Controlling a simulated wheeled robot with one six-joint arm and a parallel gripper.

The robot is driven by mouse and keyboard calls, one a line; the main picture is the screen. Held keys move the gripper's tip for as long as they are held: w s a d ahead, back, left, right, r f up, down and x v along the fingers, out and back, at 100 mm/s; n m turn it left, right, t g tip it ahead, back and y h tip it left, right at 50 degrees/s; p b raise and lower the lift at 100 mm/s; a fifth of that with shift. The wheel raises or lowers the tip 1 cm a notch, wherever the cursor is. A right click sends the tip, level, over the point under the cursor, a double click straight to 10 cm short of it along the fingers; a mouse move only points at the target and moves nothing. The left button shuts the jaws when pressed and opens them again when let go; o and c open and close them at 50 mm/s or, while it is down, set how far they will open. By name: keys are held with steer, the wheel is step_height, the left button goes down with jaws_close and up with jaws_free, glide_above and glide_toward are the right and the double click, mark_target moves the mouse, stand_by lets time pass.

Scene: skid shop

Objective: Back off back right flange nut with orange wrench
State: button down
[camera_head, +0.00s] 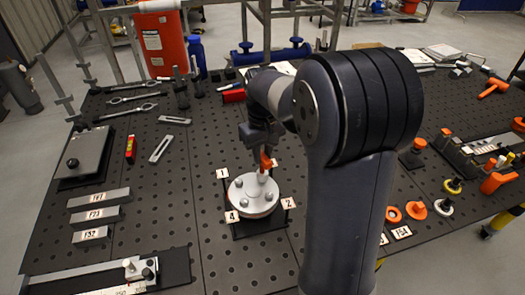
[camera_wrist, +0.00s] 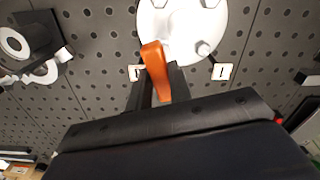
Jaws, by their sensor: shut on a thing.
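The round grey flange (camera_head: 253,207) sits on a dark square base in the middle of the perforated table. Three of its nuts show in the head view; the back right nut is hidden behind the wrench's lower end. My gripper (camera_head: 262,150) is above the flange's back edge, shut on the orange wrench (camera_head: 265,162). The wrench's pale lower end reaches down to the flange at the back right. In the wrist view the orange handle (camera_wrist: 156,70) lies between my fingers (camera_wrist: 157,88), beside the flange (camera_wrist: 185,25). Whether the wrench is seated on the nut cannot be told.
Number cards 1 (camera_head: 222,173), 2 (camera_head: 288,203) and 4 (camera_head: 232,217) stand around the flange. Marked grey blocks (camera_head: 98,198) lie at left. Orange-handled tools and rings (camera_head: 416,209) lie at right. A red canister (camera_head: 160,45) stands behind.

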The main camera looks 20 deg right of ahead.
steer(key=shift+n, duration=0.4)
steer(key=shift+n+p, duration=0.3)
steer(key=shift+n, duration=1.4)
steer(key=shift+n+p, duration=0.3)
steer(key=shift+n, duration=1.4)
steer(key=shift+n, duration=1.7)
